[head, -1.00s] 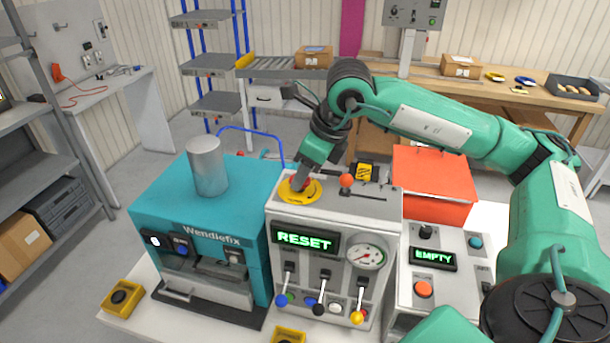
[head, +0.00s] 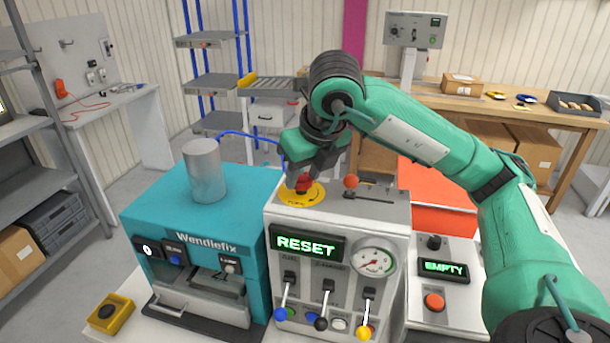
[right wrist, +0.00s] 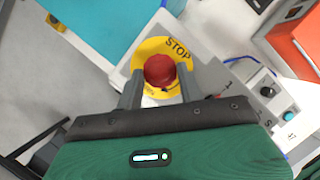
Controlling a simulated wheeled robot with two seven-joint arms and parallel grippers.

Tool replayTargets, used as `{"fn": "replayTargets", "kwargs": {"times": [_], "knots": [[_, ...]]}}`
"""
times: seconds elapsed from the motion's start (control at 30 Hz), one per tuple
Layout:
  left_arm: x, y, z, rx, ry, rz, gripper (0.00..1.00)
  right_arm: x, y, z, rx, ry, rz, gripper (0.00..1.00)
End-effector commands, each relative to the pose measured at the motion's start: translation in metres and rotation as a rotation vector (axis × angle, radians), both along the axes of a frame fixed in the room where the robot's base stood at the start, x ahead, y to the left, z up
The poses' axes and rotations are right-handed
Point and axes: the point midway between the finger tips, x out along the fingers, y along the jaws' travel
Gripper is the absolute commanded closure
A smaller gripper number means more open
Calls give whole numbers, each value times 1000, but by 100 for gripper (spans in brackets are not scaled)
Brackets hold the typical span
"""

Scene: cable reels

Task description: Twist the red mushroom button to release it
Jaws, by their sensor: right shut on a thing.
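The red mushroom button (head: 303,184) sits on a round yellow plate (head: 315,197) on top of the grey control box (head: 285,225), at its back left. The plate reads STOP in the right wrist view (right wrist: 178,47). My right gripper (head: 301,176) comes down on the button from above. In the right wrist view its two fingers stand on either side of the red button cap (right wrist: 159,70), shut on it. The box's display (head: 308,244) reads RESET in green. My left gripper is not in view.
A red-knobbed lever (head: 351,182) stands close right of the button. A teal Wendiefix machine (head: 150,205) with a grey cylinder (head: 205,172) is on the left. A panel with an EMPTY display (head: 443,268) and a red bin (head: 440,220) are on the right.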

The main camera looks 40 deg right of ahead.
Motion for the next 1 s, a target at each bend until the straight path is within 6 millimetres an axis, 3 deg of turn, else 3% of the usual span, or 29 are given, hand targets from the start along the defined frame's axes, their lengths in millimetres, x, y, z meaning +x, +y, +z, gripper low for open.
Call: {"fn": "replayTargets", "kwargs": {"times": [0.43, 0.47, 0.57, 0.87, 1.0], "knots": [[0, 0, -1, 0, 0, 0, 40, 1, 0, 1, 1, -2, -12, 85], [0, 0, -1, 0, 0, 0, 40, 1, 0, 1, 1, -2, -12, 58], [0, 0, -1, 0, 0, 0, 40, 0, 0, 1, 1, -2, -12, 40], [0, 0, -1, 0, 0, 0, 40, 0, 0, 1, 0, -1, -11, 40], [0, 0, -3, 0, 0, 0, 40, -4, 0, 11, 1, -3, -12, 40]]}}
